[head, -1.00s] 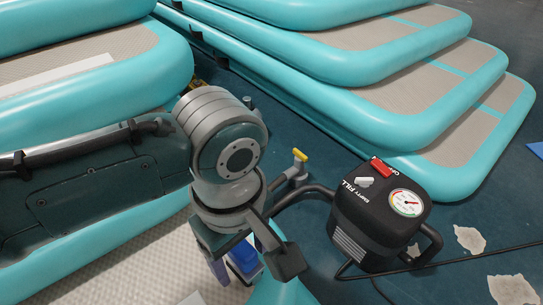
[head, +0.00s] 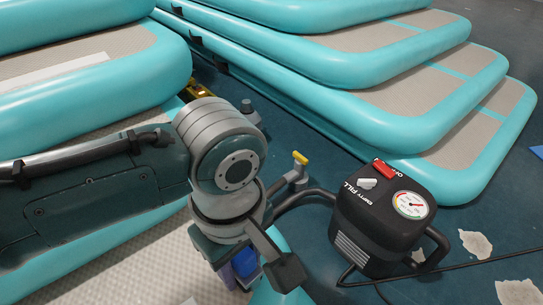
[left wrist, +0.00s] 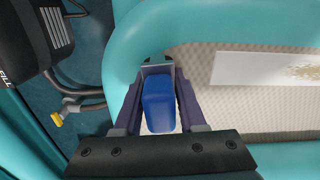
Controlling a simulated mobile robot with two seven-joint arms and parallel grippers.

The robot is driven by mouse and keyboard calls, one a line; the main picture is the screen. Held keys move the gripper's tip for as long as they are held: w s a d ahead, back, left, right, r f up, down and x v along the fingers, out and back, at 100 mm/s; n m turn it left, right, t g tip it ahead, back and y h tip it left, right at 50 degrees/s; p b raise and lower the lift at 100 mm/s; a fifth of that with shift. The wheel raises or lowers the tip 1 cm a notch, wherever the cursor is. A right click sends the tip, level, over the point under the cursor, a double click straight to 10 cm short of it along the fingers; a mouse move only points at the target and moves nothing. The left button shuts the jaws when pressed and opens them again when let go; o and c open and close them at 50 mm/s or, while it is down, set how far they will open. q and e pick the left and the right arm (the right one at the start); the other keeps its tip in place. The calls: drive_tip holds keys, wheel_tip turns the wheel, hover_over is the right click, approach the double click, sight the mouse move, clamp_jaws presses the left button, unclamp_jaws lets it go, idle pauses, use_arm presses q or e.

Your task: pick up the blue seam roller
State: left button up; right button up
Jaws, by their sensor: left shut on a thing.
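The blue seam roller (left wrist: 159,103) shows in the left wrist view as a blue block between the two purple-dark fingers of my left gripper (left wrist: 158,108), which is shut on it. In the head view a small part of the blue roller (head: 245,262) shows beneath my left wrist, beside the gripper (head: 240,276). The rest of it is hidden by the fingers and wrist. It is over the grey top of the near turquoise inflatable track (left wrist: 255,110). I cannot tell if it touches the surface. My right gripper is not in view.
A black pump (head: 380,220) with a gauge and red switch stands on the dark floor right of my gripper, its hose and cable (head: 490,252) nearby. Stacked inflatable tracks (head: 420,120) fill the back. A white strip (left wrist: 265,68) lies on the near track.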

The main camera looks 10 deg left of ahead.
use_arm(q)
drive_tip(key=shift+r, duration=0.1)
clamp_jaws()
wheel_tip(320, 180, up, 20)
drive_tip(key=p, duration=1.6)
drive_tip(key=shift+p, duration=0.3)
drive_tip(key=o, duration=0.5)
unclamp_jaws()
clamp_jaws()
